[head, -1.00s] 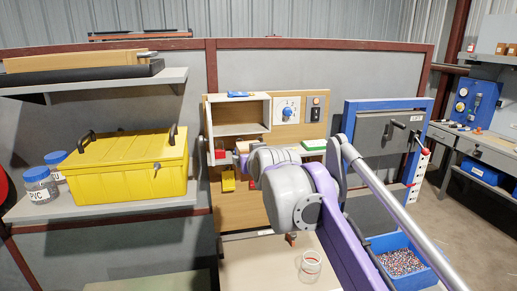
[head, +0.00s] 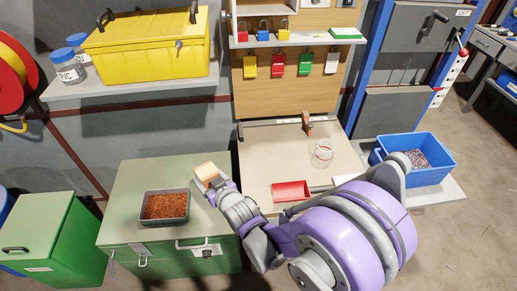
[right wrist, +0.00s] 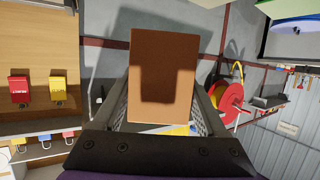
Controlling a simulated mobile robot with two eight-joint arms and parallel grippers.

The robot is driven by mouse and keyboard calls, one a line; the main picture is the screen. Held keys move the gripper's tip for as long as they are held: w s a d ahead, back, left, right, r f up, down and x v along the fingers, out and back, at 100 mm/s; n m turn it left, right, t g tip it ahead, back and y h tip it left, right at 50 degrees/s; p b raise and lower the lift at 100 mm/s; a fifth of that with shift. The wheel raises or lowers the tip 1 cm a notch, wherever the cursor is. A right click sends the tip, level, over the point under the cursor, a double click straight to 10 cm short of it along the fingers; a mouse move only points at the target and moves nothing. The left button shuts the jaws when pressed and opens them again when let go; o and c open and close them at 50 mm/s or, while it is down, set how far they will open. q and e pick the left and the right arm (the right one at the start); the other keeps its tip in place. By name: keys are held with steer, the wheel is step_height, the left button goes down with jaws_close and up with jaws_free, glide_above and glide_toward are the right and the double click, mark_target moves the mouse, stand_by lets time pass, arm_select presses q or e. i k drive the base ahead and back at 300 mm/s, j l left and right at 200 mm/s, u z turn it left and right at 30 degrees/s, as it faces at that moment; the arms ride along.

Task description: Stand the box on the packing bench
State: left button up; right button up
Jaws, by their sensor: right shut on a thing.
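A small brown box (head: 206,171) is held in my right gripper (head: 214,182). In the head view it is beside the right edge of the green cabinet top (head: 125,190), close to a dark tray of copper-coloured bits (head: 165,206). I cannot tell whether it touches the top. In the right wrist view the box (right wrist: 162,75) fills the space between the two fingers, its plain face towards the camera. A pale bench (head: 262,165) stands right of the cabinet; no label shows which surface is the packing bench. My left gripper is out of view.
The pale bench holds a red tray (head: 291,191), a clear jar (head: 323,153) and a small brown upright piece (head: 307,123). A blue bin of granules (head: 437,165) is at the right. A yellow case (head: 150,48) sits on the shelf. The cabinet top's back left is clear.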

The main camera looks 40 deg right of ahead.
mark_target(274, 169)
steer(key=i+j+z, duration=0.2)
steer(key=j+z, duration=0.15)
steer(key=i+j+z, duration=0.15)
steer(key=j+z, duration=0.6)
steer(key=i+j, duration=0.05)
steer(key=j, duration=0.05)
